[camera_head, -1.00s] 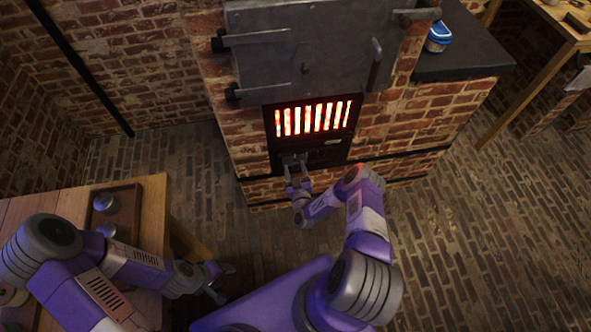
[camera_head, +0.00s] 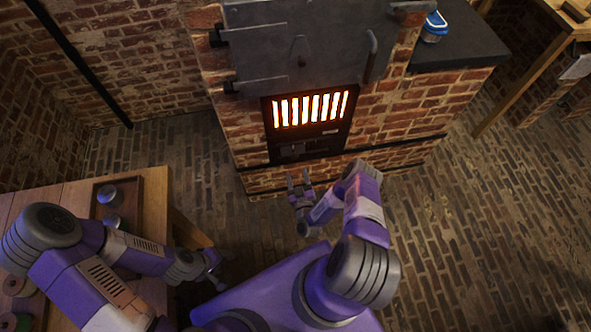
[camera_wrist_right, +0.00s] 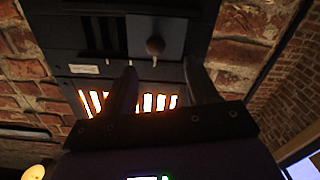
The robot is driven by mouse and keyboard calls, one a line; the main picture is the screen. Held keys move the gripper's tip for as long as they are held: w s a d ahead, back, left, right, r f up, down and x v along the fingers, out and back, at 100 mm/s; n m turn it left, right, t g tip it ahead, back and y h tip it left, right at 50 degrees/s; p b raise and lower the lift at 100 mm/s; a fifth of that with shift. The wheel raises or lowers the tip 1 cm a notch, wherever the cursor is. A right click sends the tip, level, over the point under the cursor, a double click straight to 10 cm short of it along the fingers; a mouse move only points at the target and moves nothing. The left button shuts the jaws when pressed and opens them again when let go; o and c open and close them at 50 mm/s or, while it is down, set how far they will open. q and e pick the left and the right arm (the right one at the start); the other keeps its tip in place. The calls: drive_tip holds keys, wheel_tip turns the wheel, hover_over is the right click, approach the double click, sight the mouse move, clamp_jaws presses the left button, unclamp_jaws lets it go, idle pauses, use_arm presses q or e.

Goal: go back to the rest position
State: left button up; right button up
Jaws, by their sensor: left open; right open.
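My right gripper (camera_head: 299,182) is open and empty in the head view, below and in front of the brick stove's dark lower panel, apart from it. In the right wrist view its two fingers (camera_wrist_right: 165,85) stand apart with nothing between them. Beyond them are the glowing grate (camera_wrist_right: 152,102) and a dark plate with a round knob (camera_wrist_right: 155,45). My left gripper (camera_head: 221,273) is open and low, to the right of the wooden table's edge. I see nothing in it.
The brick stove (camera_head: 245,140) with its grey metal door (camera_head: 300,50) stands ahead. A blue-lidded container (camera_head: 434,27) sits on the dark ledge (camera_head: 460,50). At left, a wooden table (camera_head: 154,200) bears a tray with jars (camera_head: 109,194). Brick floor on the right is clear.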

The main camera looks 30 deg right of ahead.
drive_tip(key=a+r+g+y+p, duration=0.2)
drive_tip(key=a+r+g+y, duration=0.1)
drive_tip(key=a+g+y, duration=0.65)
drive_tip(key=s+a+r+m+g, duration=0.1)
drive_tip(key=s+a+r+g, duration=0.2)
drive_tip(key=s, duration=0.6)
drive_tip(key=s+a+r+m+g+p, duration=0.1)
drive_tip(key=s+a+r+g, duration=0.3)
drive_tip(key=s, duration=0.5)
wheel_tip(320, 180, up, 2)
drive_tip(key=shift+a+r, duration=0.1)
drive_tip(key=shift+a, duration=0.35)
